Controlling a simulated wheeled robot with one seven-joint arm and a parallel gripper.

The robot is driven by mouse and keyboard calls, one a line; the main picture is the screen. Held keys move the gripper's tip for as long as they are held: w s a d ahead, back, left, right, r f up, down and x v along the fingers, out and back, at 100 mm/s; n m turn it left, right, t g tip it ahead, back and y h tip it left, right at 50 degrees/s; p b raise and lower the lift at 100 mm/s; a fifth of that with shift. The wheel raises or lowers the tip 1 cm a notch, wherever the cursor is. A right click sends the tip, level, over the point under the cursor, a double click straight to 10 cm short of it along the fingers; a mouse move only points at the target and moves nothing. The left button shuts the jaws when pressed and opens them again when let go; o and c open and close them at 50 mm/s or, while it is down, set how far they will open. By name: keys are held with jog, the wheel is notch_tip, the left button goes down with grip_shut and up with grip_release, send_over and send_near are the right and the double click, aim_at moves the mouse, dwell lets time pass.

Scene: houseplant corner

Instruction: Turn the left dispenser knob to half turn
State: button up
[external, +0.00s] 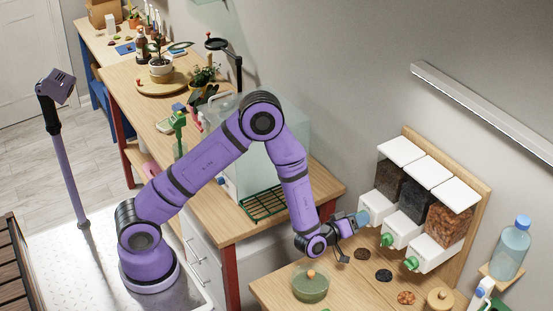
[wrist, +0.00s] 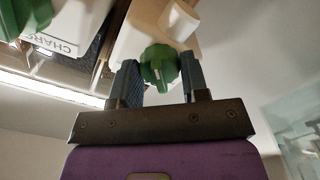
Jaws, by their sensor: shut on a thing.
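The left dispenser (external: 376,204) is the farthest of three white-lidded bins on a wooden wall board, with dark contents. Its green knob (wrist: 160,68) shows in the wrist view between my two blue-grey fingers. My gripper (wrist: 161,82) is shut on this knob, with one finger on each side. In the external view my gripper (external: 361,219) reaches the front of the left dispenser and hides its knob. How far the knob is turned I cannot tell.
The middle knob (external: 387,240) and right knob (external: 411,264) sit close by. Below are a green glass bowl (external: 311,284), small piles of dark material and bark, and a wooden-lidded jar (external: 438,300). A blue bottle (external: 511,248) stands on a small shelf at right.

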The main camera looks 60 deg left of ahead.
jog(key=m, duration=0.4)
jog(key=shift+m, duration=0.3)
jog(key=shift+f+m, duration=0.1)
jog(key=shift+m, duration=1.6)
jog(key=o, duration=0.9)
jog(key=s, duration=1.1)
jog(key=shift+w, duration=0.1)
